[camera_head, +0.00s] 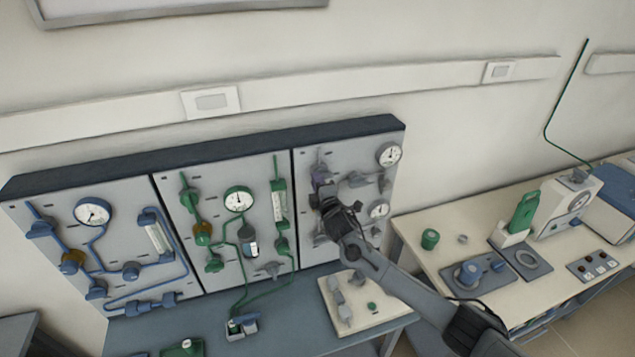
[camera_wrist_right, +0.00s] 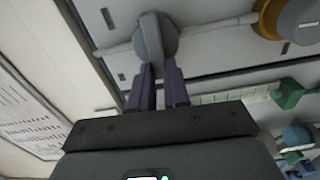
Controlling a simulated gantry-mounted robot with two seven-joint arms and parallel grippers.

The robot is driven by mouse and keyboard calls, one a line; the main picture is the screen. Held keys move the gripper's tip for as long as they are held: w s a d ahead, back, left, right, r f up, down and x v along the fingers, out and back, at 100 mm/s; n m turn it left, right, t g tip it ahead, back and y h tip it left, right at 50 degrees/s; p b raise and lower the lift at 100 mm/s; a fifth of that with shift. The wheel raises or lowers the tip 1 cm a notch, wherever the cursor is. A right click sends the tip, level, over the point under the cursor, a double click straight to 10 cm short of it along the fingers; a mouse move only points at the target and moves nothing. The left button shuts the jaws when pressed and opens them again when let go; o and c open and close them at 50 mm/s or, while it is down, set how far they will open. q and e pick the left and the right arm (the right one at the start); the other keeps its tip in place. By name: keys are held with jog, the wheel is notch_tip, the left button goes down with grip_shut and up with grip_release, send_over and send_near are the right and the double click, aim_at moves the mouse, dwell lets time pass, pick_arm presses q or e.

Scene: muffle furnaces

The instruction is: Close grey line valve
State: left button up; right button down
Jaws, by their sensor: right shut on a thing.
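The grey line panel (camera_head: 345,165) is the right-hand one of three wall panels in the head view, with grey pipes, valves and two round gauges. My right gripper (camera_head: 322,188) is at the upper left of this panel, and its hand hides much of the fittings there. In the right wrist view, a grey valve (camera_wrist_right: 155,32) with a round body and a flat handle stands at the fingertips. My right gripper (camera_wrist_right: 158,72) is shut on the handle, with one purple finger on each side. My left gripper is not in view.
A blue-line panel (camera_head: 75,265) and a green-line panel (camera_head: 220,215) stand to the left. A pale board with grey fittings (camera_head: 350,300) lies on the bench below. The right-hand table holds a green jar (camera_head: 430,239) and a white instrument (camera_head: 570,205).

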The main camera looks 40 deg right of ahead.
jog(key=shift+n, duration=0.4)
jog(key=c, duration=1.1)
grip_release()
jog(key=shift+f, duration=0.1)
jog(key=b+v, duration=0.1)
jog(key=v, duration=0.9)
jog(key=shift+s+b, duration=0.4)
jog(key=shift+a, duration=0.1)
